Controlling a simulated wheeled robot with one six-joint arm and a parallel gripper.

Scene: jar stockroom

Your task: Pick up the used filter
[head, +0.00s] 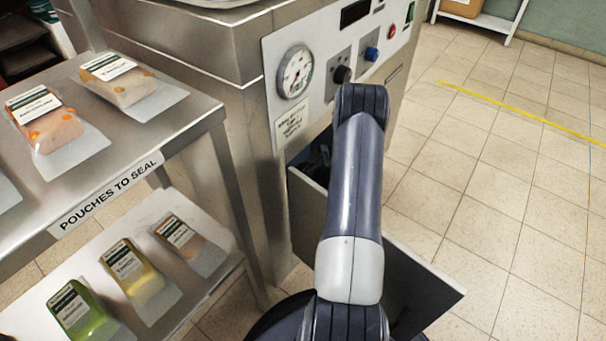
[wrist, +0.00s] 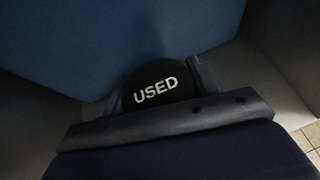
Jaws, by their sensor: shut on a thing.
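The used filter (wrist: 155,90) is a round black piece marked "USED" in white, seen in the wrist view. My gripper (wrist: 160,96) is shut on it, with a finger at either side. The filter's lower part is hidden behind a dark grey bar of my gripper. In the head view my arm reaches down in front of the steel machine (head: 240,110), by its open lower compartment. My gripper and the filter are hidden there.
A grey panel (head: 425,280) stands open around the compartment, close to my arm. The machine's control panel (head: 325,60) has a gauge and knobs. A steel shelf (head: 190,130) with food pouches stands at left. Tiled floor is clear at right.

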